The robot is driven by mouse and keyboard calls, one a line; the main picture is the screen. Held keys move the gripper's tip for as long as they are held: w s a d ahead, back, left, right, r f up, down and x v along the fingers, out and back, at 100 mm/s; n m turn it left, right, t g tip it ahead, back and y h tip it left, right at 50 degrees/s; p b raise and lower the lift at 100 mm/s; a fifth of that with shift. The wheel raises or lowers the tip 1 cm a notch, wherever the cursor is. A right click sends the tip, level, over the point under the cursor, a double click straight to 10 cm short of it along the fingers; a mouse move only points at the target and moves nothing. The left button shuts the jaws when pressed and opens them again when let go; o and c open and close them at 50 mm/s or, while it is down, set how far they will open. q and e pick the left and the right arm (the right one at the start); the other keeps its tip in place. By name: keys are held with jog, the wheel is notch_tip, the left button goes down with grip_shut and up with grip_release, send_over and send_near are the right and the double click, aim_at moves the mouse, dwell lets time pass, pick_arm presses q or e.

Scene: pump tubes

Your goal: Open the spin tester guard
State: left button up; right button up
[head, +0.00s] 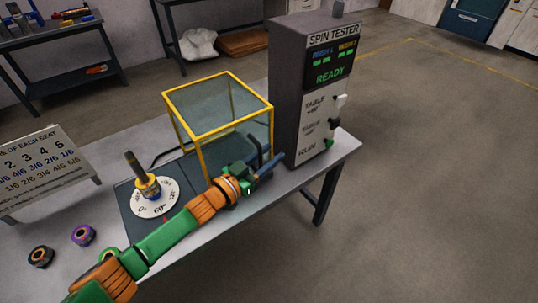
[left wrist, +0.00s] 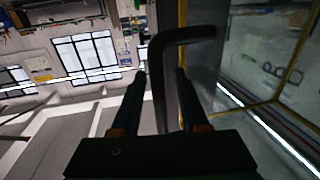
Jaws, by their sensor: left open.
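The spin tester guard (head: 202,140) is a clear box with a yellow frame, standing on the bench left of the grey spin tester cabinet (head: 286,95). My left gripper (head: 262,165) is at its near right side. In the left wrist view, my left gripper (left wrist: 160,78) is open, with a dark bent bar (left wrist: 162,85) rising between its two fingers. I cannot tell whether the fingers touch the bar. The guard's yellow edge (left wrist: 297,70) shows to the right there. The cabinet screen reads READY. My right gripper is not in view.
A white dial (head: 154,204) with an upright yellow and dark tube stands left of my left arm. Several small ring-shaped parts, including a purple one (head: 83,235), lie at the bench's left. A number sign (head: 45,170) stands behind them. The floor to the right is clear.

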pick_arm(q)
jog(key=v, duration=0.7)
jog(key=shift+p, duration=0.45)
